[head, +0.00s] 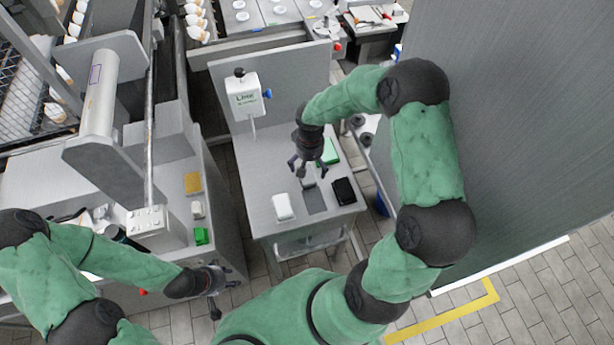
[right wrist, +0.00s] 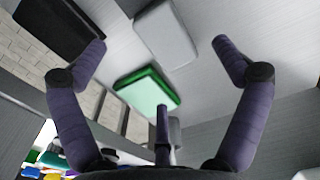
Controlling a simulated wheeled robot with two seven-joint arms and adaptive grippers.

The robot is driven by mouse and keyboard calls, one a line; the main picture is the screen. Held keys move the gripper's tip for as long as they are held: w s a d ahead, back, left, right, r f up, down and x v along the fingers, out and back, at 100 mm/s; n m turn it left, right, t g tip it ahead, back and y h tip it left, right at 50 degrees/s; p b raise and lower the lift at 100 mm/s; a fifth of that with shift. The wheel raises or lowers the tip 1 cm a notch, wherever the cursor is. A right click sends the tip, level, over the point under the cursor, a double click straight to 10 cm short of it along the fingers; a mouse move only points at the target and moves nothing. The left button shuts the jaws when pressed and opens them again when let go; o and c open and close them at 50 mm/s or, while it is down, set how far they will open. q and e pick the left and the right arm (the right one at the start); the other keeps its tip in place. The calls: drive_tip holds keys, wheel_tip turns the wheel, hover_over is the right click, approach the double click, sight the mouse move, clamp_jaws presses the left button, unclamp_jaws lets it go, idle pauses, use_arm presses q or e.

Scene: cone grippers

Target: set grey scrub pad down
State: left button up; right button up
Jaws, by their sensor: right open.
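My right gripper (head: 303,168) is open above the middle of the grey table, its fingers spread. A grey pad (head: 308,183), which I take for the scrub pad, lies just below the fingertips, at the back end of a darker grey patch (head: 316,203). In the right wrist view a light grey pad (right wrist: 165,35) lies beyond the open fingers (right wrist: 165,55), apart from them. I cannot tell the pad's exact height above the table. My left gripper (head: 218,285) is open and empty at the lower left, away from this table.
A black block (head: 344,190) lies right of the patch and a white block (head: 284,207) left of it. A green pad (head: 328,152) lies behind, also in the wrist view (right wrist: 147,90). A white labelled device (head: 244,97) stands at the back. A side bench (head: 225,215) is left.

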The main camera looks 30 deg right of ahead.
sight(310, 173)
wheel_tip(310, 173, down, 5)
drive_tip(key=shift+w+d+b, duration=0.1)
drive_tip(key=shift+w+b, duration=0.05)
drive_tip(key=shift+b, duration=0.4)
drive_tip(key=c, duration=1)
drive_tip(key=shift+r, duration=0.15)
drive_tip(key=shift+r, duration=0.5)
wheel_tip(310, 173, up, 2)
drive_tip(key=shift+r+p, duration=0.25)
drive_tip(key=shift+p, duration=0.3)
drive_tip(key=s+a+r, duration=0.1)
drive_tip(key=s+r, duration=0.1)
drive_tip(key=r, duration=0.1)
drive_tip(key=s+a+r+p, duration=0.1)
drive_tip(key=r, duration=0.1)
drive_tip(key=shift+s+a, duration=0.3)
drive_tip(key=shift+c, duration=0.2)
drive_tip(key=s+a+r, duration=0.4)
drive_tip(key=s+a, duration=0.2)
drive_tip(key=s, duration=0.2)
drive_tip(key=w+a+f+n+b, duration=0.2)
drive_tip(key=w+f, duration=0.3)
drive_tip(key=w, duration=0.7)
drive_tip(key=shift+w+f+n+b, duration=0.2)
drive_tip(key=shift+n+b, duration=0.1)
drive_tip(key=shift+b, duration=0.4)
